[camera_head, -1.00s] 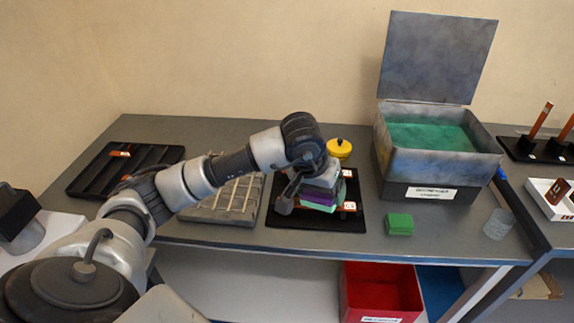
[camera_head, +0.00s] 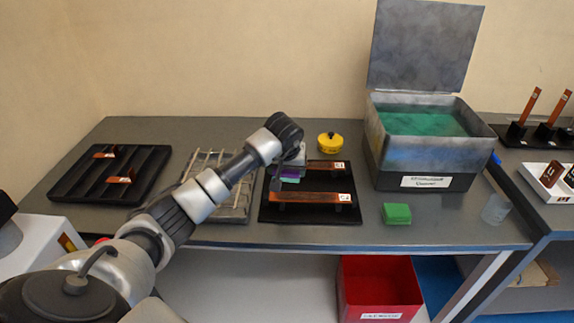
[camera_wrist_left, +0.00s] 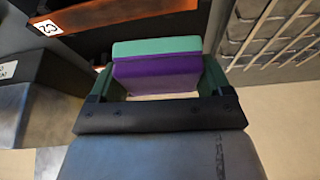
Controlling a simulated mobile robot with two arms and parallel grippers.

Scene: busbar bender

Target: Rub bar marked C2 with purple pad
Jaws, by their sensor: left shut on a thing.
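My left gripper (camera_head: 287,172) is shut on the purple pad (camera_head: 290,180), which has a green layer. The gripper and pad also show in the left wrist view, with the pad (camera_wrist_left: 155,75) between the two fingers. The bar marked C2 (camera_head: 310,197) lies along the front of a black mat, its white label at the right end. In the wrist view this bar (camera_wrist_left: 120,14) is at the top left, beside the pad. The pad is over the mat's left part, behind the C2 bar's left end. Whether it touches anything is unclear. My right gripper is out of view.
A second bar, marked C1 (camera_head: 325,165), lies behind on the black mat (camera_head: 300,215). A wire rack (camera_head: 228,208) is left of the mat. A green block (camera_head: 397,213), yellow container (camera_head: 330,143) and open-lidded box (camera_head: 425,155) stand nearby. The front right table is mostly clear.

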